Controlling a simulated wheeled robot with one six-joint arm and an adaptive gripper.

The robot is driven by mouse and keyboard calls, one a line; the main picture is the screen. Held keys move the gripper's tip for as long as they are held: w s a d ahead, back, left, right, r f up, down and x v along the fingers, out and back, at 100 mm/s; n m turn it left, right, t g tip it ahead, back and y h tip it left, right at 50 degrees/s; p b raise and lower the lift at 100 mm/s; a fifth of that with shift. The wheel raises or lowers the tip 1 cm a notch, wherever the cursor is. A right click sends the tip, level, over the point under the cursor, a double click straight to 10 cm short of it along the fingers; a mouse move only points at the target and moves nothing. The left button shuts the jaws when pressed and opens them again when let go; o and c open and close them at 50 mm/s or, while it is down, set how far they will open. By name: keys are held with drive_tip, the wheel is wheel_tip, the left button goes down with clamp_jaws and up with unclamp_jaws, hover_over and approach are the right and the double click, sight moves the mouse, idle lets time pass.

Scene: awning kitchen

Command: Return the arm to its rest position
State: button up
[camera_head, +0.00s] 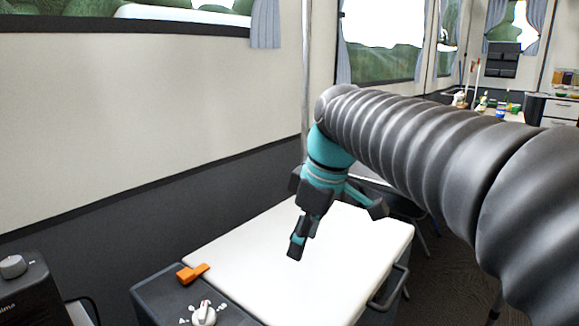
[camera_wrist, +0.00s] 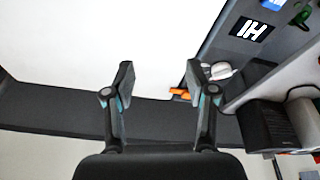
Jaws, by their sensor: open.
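My arm reaches in from the right in the head view, covered by a dark ribbed sleeve. My gripper (camera_head: 297,247) hangs at its end, pointing down above a white-topped unit (camera_head: 262,272). In the wrist view my gripper (camera_wrist: 159,85) shows two dark fingers spread apart with nothing between them. Beyond the fingers is the plain white top (camera_wrist: 95,40) of the unit.
An orange piece (camera_head: 192,272) and a white knob (camera_head: 204,314) sit on the unit's dark front panel. A dark appliance with a knob (camera_head: 12,266) stands at the lower left. A wall with windows runs behind. A counter with several small items (camera_head: 500,108) is at the far right.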

drive_tip(key=s+d+f+m+t+h, duration=0.2)
drive_tip(key=s+d+f+m+t, duration=0.2)
drive_tip(key=s+d+f+m, duration=0.9)
drive_tip(key=shift+s+d+f+h, duration=0.2)
drive_tip(key=shift+s+f+h, duration=0.15)
drive_tip(key=shift+s, duration=0.6)
idle(0.7)
